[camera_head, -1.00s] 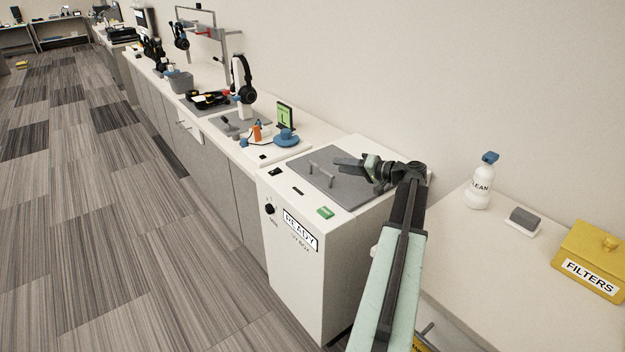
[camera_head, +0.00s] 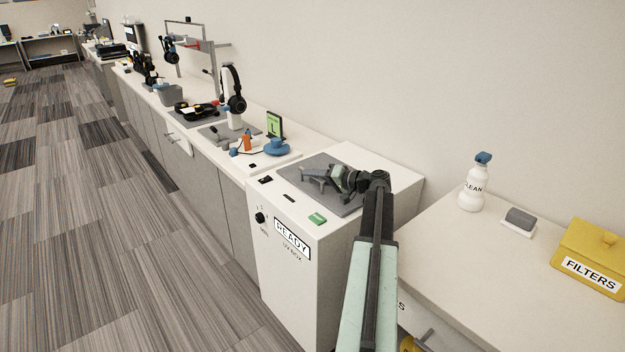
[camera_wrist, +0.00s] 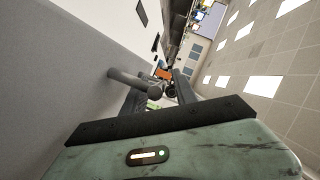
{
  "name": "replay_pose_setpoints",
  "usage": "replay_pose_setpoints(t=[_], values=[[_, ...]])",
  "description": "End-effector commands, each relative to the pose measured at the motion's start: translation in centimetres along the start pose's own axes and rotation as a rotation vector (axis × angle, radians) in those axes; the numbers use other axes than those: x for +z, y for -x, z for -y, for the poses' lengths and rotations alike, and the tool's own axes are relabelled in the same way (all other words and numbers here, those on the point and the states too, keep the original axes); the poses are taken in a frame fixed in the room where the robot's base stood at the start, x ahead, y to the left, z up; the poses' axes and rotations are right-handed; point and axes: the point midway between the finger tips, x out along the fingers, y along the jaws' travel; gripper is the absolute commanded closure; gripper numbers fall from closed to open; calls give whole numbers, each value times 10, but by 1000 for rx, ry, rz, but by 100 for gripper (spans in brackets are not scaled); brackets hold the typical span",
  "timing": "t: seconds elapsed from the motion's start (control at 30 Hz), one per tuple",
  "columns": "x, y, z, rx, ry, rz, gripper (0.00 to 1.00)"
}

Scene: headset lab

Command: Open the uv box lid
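The white UV box (camera_head: 331,262) stands beside the counter with a "READY" label on its front. Its grey lid (camera_head: 345,205) lies flat and shut on top. The lid's bar handle (camera_wrist: 128,82) shows in the wrist view; in the head view my gripper mostly covers it. My gripper (camera_head: 312,179) is low over the lid at the handle. In the wrist view my gripper (camera_wrist: 160,92) has its fingers apart, and one end of the handle appears between them. I cannot tell whether they touch it.
Behind the box are a blue round object (camera_head: 277,147) and a green-screened stand (camera_head: 275,125). On the right counter stand a spray bottle (camera_head: 473,185) and a yellow FILTERS box (camera_head: 592,262).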

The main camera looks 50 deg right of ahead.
Motion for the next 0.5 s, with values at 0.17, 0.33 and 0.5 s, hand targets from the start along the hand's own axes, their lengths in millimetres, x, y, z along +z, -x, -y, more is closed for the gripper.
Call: replay_pose_setpoints(t=[0.17,0.33,0.5], values=[[0,-1,0,0,0,0,66],[0,-1,0,0,0,1,100],[0,-1,0,0,0,1,100]])
